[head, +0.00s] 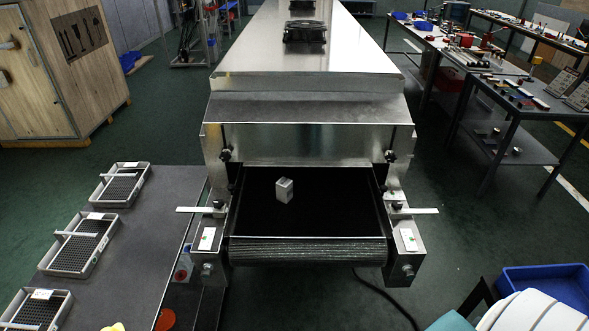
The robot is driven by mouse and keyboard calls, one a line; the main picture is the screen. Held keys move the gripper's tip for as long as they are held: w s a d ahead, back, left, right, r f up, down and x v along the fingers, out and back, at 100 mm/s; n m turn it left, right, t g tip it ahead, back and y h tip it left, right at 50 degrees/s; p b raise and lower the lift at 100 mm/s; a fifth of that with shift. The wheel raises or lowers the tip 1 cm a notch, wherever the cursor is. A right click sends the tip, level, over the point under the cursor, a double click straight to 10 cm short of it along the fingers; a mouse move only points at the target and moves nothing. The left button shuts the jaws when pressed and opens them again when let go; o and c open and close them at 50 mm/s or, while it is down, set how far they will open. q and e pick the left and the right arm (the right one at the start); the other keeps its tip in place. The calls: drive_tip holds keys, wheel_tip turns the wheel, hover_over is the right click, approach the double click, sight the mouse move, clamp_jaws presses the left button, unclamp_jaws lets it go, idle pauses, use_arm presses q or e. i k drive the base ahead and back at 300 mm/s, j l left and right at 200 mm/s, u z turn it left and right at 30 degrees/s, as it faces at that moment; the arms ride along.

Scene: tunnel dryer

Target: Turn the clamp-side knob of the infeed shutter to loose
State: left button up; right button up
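The tunnel dryer's infeed shutter (310,143) is a metal plate across the tunnel mouth, above the black belt (330,205). A dark knob (226,155) sits at its left edge and another dark knob (390,156) at its right edge. Lower down, a left dark knob (219,204) and a right dark knob (397,205) sit by the flat side bars. I cannot tell from this view which is the clamp-side knob, or whether any is tight or loose. Neither of my grippers is in view.
A small silvery block (284,191) stands on the belt. A grey table (150,225) with several wire-mesh trays is at left. A blue bin (545,285) is at lower right, and cluttered benches (460,60) are at back right. Green floor is open right of the dryer.

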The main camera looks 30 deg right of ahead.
sight(390, 156)
drive_tip(key=z, duration=1.65)
drive_tip(key=i+l, duration=0.05)
